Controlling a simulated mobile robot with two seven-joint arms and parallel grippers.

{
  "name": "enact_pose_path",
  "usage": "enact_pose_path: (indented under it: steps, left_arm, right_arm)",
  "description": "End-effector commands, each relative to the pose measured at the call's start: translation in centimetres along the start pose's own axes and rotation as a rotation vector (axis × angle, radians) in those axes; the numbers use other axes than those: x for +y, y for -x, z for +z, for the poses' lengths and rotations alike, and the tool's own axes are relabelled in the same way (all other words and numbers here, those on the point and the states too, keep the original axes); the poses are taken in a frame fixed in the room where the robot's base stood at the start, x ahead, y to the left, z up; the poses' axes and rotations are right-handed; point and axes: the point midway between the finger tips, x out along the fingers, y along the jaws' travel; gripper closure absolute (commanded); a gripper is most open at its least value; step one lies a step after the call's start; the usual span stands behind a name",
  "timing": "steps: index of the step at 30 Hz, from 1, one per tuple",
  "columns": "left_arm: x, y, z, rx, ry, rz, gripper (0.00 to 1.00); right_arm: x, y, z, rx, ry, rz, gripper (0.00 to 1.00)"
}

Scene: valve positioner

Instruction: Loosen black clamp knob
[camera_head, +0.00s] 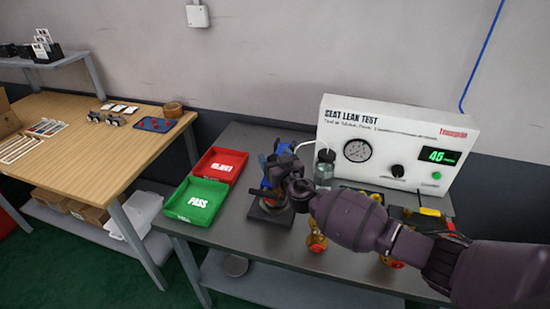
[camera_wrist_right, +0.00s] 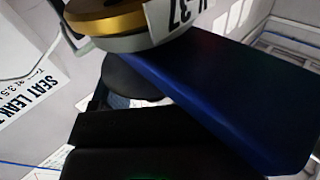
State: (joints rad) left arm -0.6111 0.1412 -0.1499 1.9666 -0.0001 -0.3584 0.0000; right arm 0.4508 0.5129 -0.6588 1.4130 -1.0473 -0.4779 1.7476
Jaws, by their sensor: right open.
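The blue clamp fixture (camera_head: 266,184) stands on its dark base (camera_head: 268,214) on the grey bench, partly hidden behind my right gripper (camera_head: 283,170). My right gripper is open and at the fixture in the head view. In the right wrist view a dark round piece (camera_wrist_right: 130,78), which looks like the black clamp knob, sits just beyond the black gripper part (camera_wrist_right: 150,145). I cannot tell whether they touch. A blue slab (camera_wrist_right: 235,90) and a gold ring (camera_wrist_right: 105,22) with a white tag (camera_wrist_right: 180,15) are close by. My left gripper is not in view.
A green PASS tray (camera_head: 172,215) and a red reject tray (camera_head: 235,161) lie left of the fixture. The white seat leak tester (camera_head: 335,118) stands behind, with a glass jar (camera_head: 324,168) before it. Brass parts (camera_head: 316,242) lie below my right arm.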

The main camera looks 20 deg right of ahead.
Motion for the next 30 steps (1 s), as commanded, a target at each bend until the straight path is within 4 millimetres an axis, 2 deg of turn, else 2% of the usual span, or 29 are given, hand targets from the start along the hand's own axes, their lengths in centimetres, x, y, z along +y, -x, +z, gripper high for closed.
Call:
enact_pose_path:
  steps: [1, 11, 20, 30]
  left_arm:
    - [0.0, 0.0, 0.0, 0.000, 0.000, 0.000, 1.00]
    - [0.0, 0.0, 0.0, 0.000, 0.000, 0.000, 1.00]
    - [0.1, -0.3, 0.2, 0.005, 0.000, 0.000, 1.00]
    - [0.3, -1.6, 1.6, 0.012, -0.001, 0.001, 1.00]
  right_arm:
    - [0.0, 0.0, 0.0, 0.000, 0.000, 0.000, 0.29]
    - [0.0, 0.0, 0.0, 0.000, 0.000, 0.000, 0.79]
    - [0.0, 0.0, 0.1, 0.001, -0.001, -0.033, 0.79]
    - [0.1, 0.0, 0.3, 0.002, -0.002, -0.220, 0.79]
